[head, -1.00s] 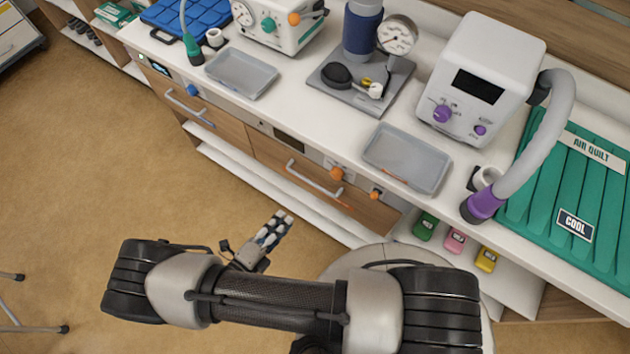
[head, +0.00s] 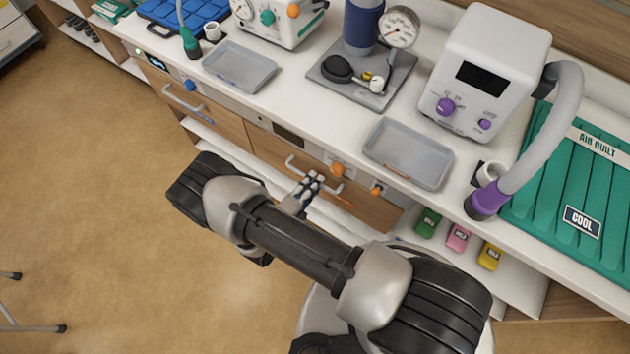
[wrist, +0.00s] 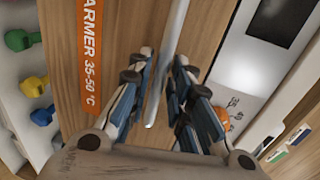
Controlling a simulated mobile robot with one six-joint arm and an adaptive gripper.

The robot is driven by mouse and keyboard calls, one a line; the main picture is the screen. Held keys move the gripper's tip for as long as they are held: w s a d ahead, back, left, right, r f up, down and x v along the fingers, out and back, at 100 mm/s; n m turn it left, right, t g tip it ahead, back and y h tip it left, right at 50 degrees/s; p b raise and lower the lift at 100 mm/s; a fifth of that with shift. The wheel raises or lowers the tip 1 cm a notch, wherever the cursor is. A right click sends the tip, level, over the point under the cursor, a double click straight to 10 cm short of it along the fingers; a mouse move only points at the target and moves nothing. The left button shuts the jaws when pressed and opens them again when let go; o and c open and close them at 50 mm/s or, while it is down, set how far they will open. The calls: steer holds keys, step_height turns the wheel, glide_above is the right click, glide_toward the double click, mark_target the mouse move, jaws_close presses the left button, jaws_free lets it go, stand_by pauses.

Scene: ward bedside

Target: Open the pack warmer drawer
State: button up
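The pack warmer drawer (head: 268,151) is a wood-fronted drawer under the counter, its front flush with the cabinet. In the wrist view its front (wrist: 130,22) carries an orange label (wrist: 93,50) reading "ARMER 35-50 °C". Its pale bar handle (head: 292,164) is partly hidden by my gripper (head: 312,184) in the head view. In the wrist view the handle (wrist: 170,55) runs between the two fingers of my gripper (wrist: 160,85). The fingers are open, one on each side of the bar, with gaps visible; I cannot tell whether either touches it.
An orange knob (head: 337,170) and a dark display (head: 288,137) sit above the drawer. Another wood drawer with a handle (head: 183,98) is to the left. A grey tray (head: 408,153) stands on the counter above. Coloured packs (head: 457,237) lie on the right shelf. Open floor is at left.

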steer(key=shift+w+d+f, duration=0.15)
steer(key=shift+w+d, duration=0.3)
steer(key=shift+w, duration=0.1)
steer(key=shift+c, duration=0.4)
jaws_close()
